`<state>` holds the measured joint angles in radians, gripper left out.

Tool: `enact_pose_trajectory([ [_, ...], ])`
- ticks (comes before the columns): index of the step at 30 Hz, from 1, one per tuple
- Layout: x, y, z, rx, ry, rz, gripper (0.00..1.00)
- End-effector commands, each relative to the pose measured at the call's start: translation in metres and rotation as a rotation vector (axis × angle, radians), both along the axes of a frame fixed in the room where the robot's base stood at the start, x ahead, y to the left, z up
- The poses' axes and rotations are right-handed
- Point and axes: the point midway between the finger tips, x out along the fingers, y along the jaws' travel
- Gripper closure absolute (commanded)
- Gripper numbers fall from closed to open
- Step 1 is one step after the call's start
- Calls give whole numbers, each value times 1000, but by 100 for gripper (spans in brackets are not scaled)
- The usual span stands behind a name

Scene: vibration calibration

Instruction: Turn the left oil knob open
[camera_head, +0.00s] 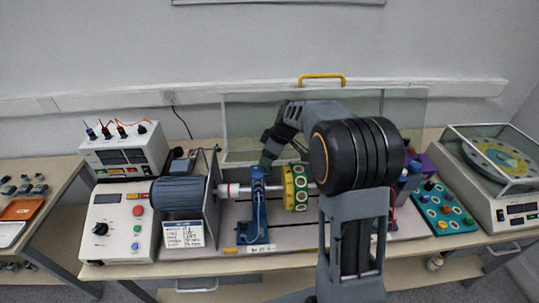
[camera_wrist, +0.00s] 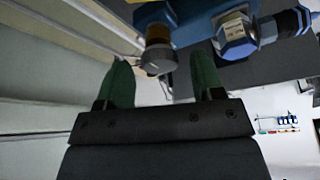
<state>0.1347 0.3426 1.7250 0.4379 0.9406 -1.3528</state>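The left oil knob shows in the wrist view as a round, dark grey cap (camera_wrist: 158,60) with a brass-coloured collar, beside a blue housing (camera_wrist: 190,22). My gripper (camera_wrist: 161,72) has two green fingers spread apart, one on each side of the knob. The knob lies between or just beyond the fingertips; I see a gap on both sides and no clear contact. In the head view my gripper (camera_head: 267,160) is at the top of the left blue bearing stand (camera_head: 259,215), and the knob is too small to make out there.
A clear guard panel (camera_head: 240,110) with a yellow handle (camera_head: 321,77) stands behind the shaft. A yellow-green disc (camera_head: 296,188) is right of the stand. A blue motor (camera_head: 180,191) and a control box (camera_head: 122,225) are left. A hex fitting (camera_wrist: 236,35) sits near the knob.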

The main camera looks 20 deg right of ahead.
Motion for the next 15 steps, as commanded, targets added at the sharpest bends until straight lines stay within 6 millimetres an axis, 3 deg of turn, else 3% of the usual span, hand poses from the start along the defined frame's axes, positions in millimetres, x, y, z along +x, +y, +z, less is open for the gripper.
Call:
enact_pose_trajectory([
  [15,0,0,1,0,0,0,86],
])
